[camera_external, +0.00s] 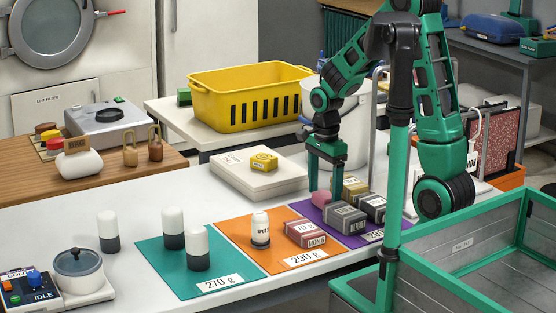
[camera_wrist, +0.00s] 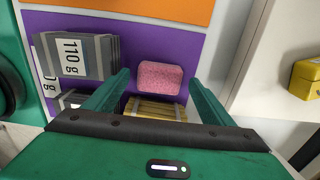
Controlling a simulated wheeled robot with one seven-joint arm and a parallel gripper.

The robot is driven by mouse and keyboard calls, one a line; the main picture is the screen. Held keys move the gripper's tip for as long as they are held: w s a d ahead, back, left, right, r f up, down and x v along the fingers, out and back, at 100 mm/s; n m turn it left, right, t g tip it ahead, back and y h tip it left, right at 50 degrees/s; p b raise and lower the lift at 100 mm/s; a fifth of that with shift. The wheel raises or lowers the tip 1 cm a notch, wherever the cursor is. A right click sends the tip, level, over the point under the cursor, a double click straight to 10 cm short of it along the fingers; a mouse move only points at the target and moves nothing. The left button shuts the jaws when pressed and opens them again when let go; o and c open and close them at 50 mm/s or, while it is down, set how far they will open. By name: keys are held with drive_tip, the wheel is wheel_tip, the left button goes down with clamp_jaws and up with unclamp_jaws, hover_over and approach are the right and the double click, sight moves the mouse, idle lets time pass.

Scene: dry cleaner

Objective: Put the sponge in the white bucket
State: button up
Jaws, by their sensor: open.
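The pink sponge (camera_wrist: 160,76) lies on the purple mat (camera_wrist: 205,45), between and just beyond my fingertips in the wrist view. It also shows in the external view (camera_external: 320,197), low beside the grey blocks. My gripper (camera_external: 326,180) points down over the purple mat, open and empty, with one finger on each side of the sponge in the wrist view (camera_wrist: 159,82). I cannot tell the exact height of the fingertips.
Grey labelled blocks (camera_wrist: 75,57) and a yellowish block (camera_wrist: 155,108) crowd the sponge. A white stack (camera_external: 258,178) with a yellow block (camera_external: 263,161) lies behind the orange mat (camera_external: 250,237). A yellow basket (camera_external: 245,98) stands behind; a green-framed bin (camera_external: 460,250) is at right.

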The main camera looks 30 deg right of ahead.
drive_tip(key=c, duration=1.2)
drive_tip(key=shift+r, duration=0.15)
drive_tip(key=shift+c, duration=0.2)
